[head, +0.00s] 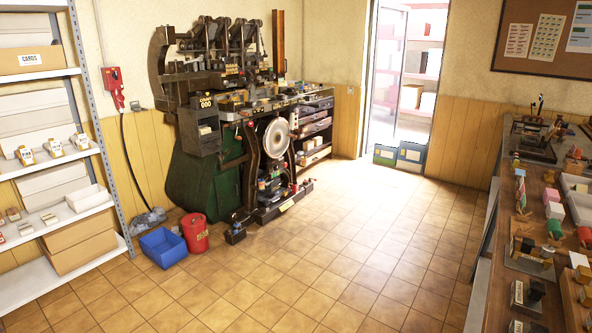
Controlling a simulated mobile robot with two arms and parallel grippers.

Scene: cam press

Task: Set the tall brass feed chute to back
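The press (215,150) stands against the back wall, left of the doorway, a dark machine with a green base and a pale round disc. A tall narrow orange-brown upright (278,42) rises at the right end of its top. It may be the tall brass feed chute, but it is too small to be sure. It looks upright, and I cannot tell its setting. Neither of my grippers is in view.
Open tiled floor (330,255) lies before the press. A blue bin (163,247) and red bucket (195,233) stand at its front left. Shelves (20,160) line the left, a cluttered bench (480,285) the right. Two boxes (398,155) sit by the doorway.

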